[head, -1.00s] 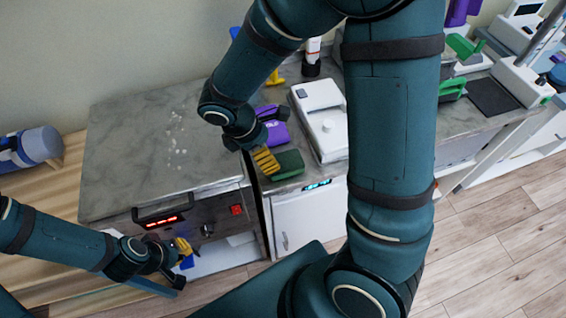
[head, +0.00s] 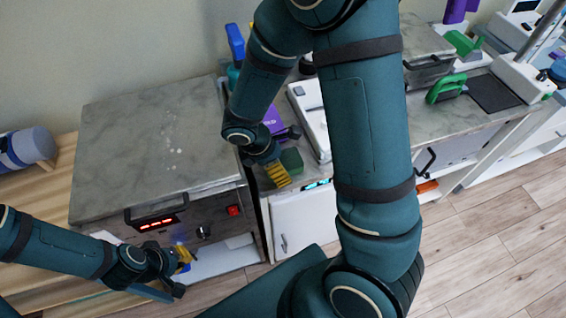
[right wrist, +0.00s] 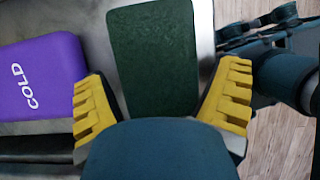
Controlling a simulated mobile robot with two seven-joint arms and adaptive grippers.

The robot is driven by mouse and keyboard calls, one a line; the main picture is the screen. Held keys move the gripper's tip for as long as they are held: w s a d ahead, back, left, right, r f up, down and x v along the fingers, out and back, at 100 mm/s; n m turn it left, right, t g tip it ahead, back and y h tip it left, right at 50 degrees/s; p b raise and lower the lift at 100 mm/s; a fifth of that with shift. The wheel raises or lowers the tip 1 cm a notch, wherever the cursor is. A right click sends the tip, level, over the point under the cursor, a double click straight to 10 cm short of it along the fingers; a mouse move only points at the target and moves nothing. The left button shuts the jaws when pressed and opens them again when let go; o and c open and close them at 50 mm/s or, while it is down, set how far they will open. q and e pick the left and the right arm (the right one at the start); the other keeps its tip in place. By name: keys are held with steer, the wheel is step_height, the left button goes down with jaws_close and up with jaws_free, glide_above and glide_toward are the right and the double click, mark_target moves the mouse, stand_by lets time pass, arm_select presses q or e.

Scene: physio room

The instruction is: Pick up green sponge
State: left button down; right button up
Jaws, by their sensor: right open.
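The green sponge (head: 292,160) is a dark green block on the grey counter, partly hidden by my right gripper in the head view. In the right wrist view the green sponge (right wrist: 153,55) lies flat ahead of the open fingers, lined up with the gap between them. My right gripper (head: 278,174) has yellow fingers spread wide with nothing held; they also show in the right wrist view (right wrist: 160,105). The palm hides the sponge's near end. My left gripper (head: 183,256) is low at the front of the oven-like unit; its finger gap is too small to judge.
A purple cold pack (right wrist: 40,75) lies left of the sponge, apart from it. A white device (head: 308,115) stands behind it. A blue-handled object (head: 236,45) is at the back. The marble top (head: 140,145) at left is mostly clear.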

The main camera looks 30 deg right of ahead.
steer(key=c, duration=0.5)
steer(key=shift+c, duration=0.4)
step_height(320, 180, up, 10)
steer(key=p, duration=0.3)
steer(key=shift+c, duration=1.4)
steer(key=shift+w, duration=0.1)
